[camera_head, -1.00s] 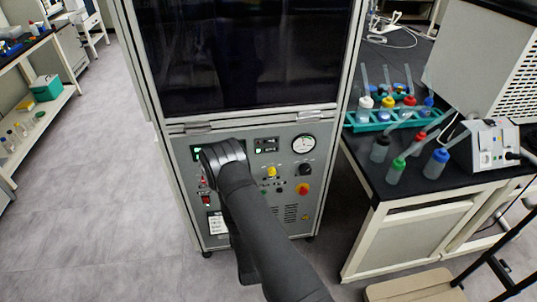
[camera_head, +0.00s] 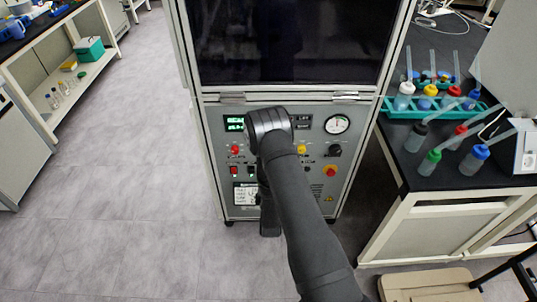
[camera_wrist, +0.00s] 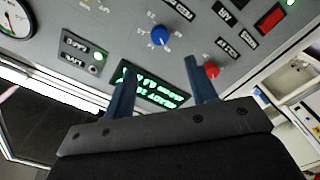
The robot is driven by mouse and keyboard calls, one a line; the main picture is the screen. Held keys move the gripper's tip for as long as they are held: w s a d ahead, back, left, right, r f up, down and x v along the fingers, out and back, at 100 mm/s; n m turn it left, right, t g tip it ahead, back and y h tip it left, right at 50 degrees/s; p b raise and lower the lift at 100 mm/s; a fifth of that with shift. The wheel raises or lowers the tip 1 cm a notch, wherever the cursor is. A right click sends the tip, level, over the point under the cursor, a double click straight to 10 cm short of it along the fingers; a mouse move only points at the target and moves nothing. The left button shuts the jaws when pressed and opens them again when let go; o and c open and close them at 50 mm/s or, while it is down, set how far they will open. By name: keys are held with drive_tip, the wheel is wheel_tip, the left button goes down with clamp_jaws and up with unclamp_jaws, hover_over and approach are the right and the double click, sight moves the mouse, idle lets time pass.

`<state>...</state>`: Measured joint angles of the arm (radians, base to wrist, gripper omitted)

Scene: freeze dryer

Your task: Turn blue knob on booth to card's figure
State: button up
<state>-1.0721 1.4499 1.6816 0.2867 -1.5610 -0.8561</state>
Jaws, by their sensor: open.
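The blue knob (camera_wrist: 160,36) is on the booth's grey panel in the wrist view, with small figures printed around it. My gripper (camera_wrist: 160,65) is open and empty. Its two dark blue fingers point at the panel on either side of the knob's line, and the knob shows beyond their tips, apart from them. In the head view my arm hides the knob and my fingers. The booth (camera_head: 215,185) stands upright in the middle. A white card (camera_head: 246,194) is low on its panel, left of my arm; its figure is too small to read.
A red knob (camera_wrist: 210,70) is beside the right fingertip. A green-lit display (camera_wrist: 150,88) lies behind the fingers. A gauge (camera_head: 337,124), a yellow knob (camera_head: 301,149) and a red-and-yellow switch (camera_head: 329,171) are on the panel. A bench (camera_head: 440,205) with bottles stands right; the left floor is clear.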

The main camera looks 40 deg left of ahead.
drive_tip(key=x, duration=1.2)
drive_tip(key=shift+w, duration=0.15)
drive_tip(key=shift+a, duration=0.1)
drive_tip(key=c, duration=1)
